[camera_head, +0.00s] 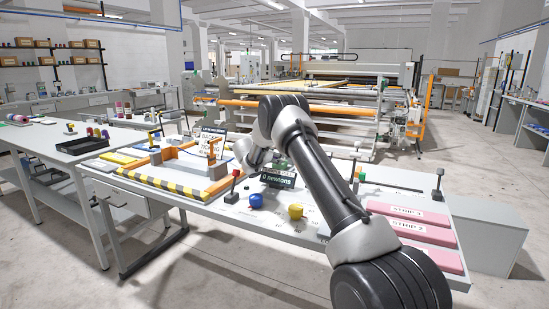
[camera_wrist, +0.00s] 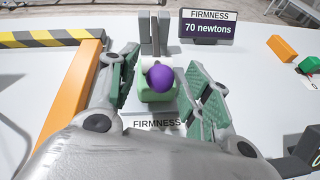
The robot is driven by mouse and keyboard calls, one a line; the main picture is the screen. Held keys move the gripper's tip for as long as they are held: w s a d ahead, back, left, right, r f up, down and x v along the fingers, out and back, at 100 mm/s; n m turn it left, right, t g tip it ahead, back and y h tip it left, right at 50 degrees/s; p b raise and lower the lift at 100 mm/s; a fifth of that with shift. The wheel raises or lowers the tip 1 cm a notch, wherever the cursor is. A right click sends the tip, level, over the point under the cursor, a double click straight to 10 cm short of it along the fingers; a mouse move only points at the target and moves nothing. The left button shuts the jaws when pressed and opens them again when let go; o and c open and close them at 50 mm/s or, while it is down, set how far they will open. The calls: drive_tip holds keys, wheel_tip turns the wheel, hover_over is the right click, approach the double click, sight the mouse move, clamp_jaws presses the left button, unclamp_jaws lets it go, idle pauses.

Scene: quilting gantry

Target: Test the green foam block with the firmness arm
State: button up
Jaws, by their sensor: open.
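The green foam block (camera_wrist: 158,94) sits on the white bench in the wrist view, behind a FIRMNESS label (camera_wrist: 157,124). A purple ball knob (camera_wrist: 160,78), apparently the firmness arm's, lies over the block and hides part of it; I cannot tell whether it presses. A grey upright post (camera_wrist: 154,35) stands behind. My gripper (camera_wrist: 163,92) is open, its green-padded fingers on either side of the block and knob, apart from both. The FIRMNESS display (camera_wrist: 208,28) reads 70 newtons; it shows partly covered in the head view (camera_head: 278,180). My arm hides the block there.
A yellow-black striped edge (camera_head: 170,184) and orange rail (camera_wrist: 72,92) lie left of the gripper. An orange block (camera_wrist: 282,48) lies to the right. Blue (camera_head: 256,201) and yellow (camera_head: 295,211) knobs stand near the front edge. Pink strips (camera_head: 424,233) lie at the right.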

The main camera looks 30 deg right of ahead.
drive_tip(key=shift+d, duration=0.1)
clamp_jaws()
